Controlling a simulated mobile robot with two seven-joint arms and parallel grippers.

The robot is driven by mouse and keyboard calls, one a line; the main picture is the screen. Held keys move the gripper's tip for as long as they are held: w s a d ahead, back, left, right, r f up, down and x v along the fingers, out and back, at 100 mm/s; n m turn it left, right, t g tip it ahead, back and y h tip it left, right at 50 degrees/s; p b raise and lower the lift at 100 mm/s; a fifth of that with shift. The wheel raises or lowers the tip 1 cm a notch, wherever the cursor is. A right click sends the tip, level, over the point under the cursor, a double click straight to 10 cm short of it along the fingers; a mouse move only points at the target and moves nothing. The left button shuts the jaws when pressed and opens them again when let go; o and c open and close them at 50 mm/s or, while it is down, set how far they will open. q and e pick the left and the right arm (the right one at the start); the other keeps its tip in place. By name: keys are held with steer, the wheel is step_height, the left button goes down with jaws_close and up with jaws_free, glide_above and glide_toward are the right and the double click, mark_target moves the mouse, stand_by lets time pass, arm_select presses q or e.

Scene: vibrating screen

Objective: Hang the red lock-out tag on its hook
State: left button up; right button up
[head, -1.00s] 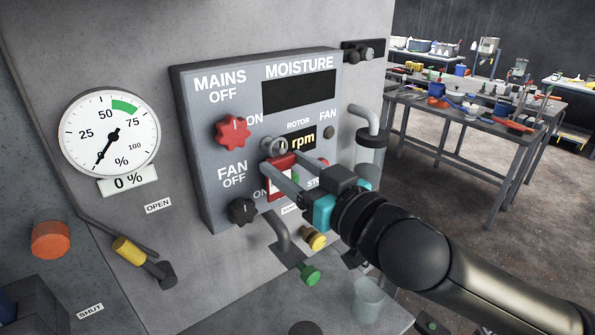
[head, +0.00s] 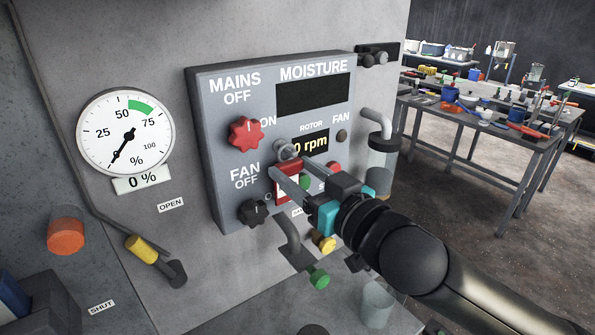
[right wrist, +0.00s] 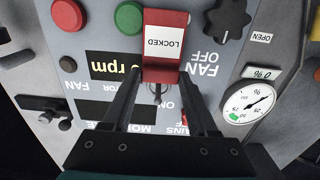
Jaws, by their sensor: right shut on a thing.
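The red lock-out tag (head: 284,195) has a white label reading LOCKED and is in front of the lower part of the control panel (head: 212,130). In the right wrist view the tag (right wrist: 166,70) hangs between and beyond the fingertips. My right gripper (head: 294,171) is shut on the tag's upper part and partly hides it. A grey round metal piece (head: 287,149), which seems to be the hook, sits just above the tag under the ROTOR display. I cannot tell whether the tag is on it or only in front of it. My left gripper is not in view.
A red knob (head: 245,133) and a black knob (head: 252,212) flank the tag on the left. The round gauge (head: 126,133) is further left.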

steer(key=o, duration=1.4)
steer(key=p+v, duration=0.7)
steer(key=v, duration=0.8)
steer(key=shift+s+d, duration=0.1)
steer(key=shift+s, duration=0.05)
